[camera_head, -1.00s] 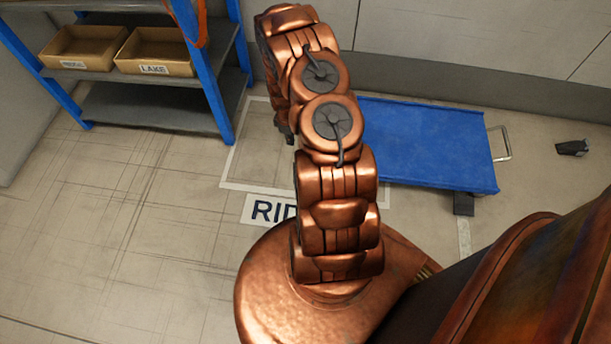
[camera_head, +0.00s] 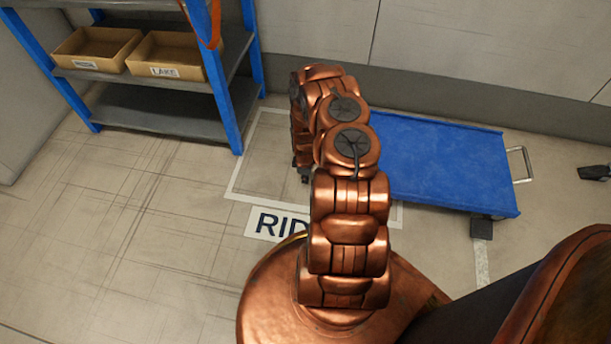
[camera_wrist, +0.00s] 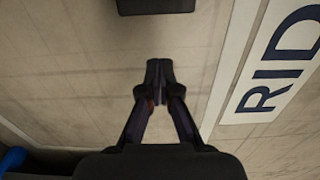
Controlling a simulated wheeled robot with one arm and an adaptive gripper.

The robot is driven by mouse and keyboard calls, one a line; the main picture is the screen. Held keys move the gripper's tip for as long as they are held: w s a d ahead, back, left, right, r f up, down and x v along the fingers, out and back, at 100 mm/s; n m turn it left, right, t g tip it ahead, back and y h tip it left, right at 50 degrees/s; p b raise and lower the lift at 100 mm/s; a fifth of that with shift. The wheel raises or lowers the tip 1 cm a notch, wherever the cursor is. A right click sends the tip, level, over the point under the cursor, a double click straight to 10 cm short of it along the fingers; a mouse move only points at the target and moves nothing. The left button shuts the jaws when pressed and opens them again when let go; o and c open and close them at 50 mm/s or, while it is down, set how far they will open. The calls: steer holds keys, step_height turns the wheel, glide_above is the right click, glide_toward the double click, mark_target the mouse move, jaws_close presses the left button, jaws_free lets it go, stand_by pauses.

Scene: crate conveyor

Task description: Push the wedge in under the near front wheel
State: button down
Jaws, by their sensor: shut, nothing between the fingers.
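My gripper (camera_wrist: 158,82) is shut and empty in the wrist view, low over the floor. In the head view its dark tip (camera_head: 303,174) shows just left of my arm, left of the blue cart (camera_head: 450,165). A dark block (camera_wrist: 157,5) is cut off by the top edge of the wrist view, ahead of my fingertips and apart from them; I cannot tell whether it is the wedge or a wheel. My arm hides the cart's left end in the head view. A dark block (camera_head: 481,228) sits under the cart's near right corner.
A blue-posted shelf (camera_head: 170,108) with cardboard bins (camera_head: 97,48) stands at the back left. A floor label reading RID (camera_head: 272,224) lies beside a white outline. A dark piece (camera_head: 595,173) lies on the floor at far right. The left floor is clear.

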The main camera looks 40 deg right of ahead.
mark_target(305, 187)
step_height(305, 187, down, 5)
steer(key=shift+r+b, duration=0.2)
steer(key=shift+b, duration=0.75)
steer(key=shift+s+d+r+b, duration=0.1)
steer(key=shift+s+d+b, duration=0.05)
steer(key=shift+s+d, duration=0.45)
steer(key=shift+s+d+r+b, duration=0.15)
steer(key=shift+s+d, duration=0.2)
steer(key=shift+s, duration=0.3)
steer(key=shift+s+d, duration=0.2)
steer(key=shift+s, duration=0.15)
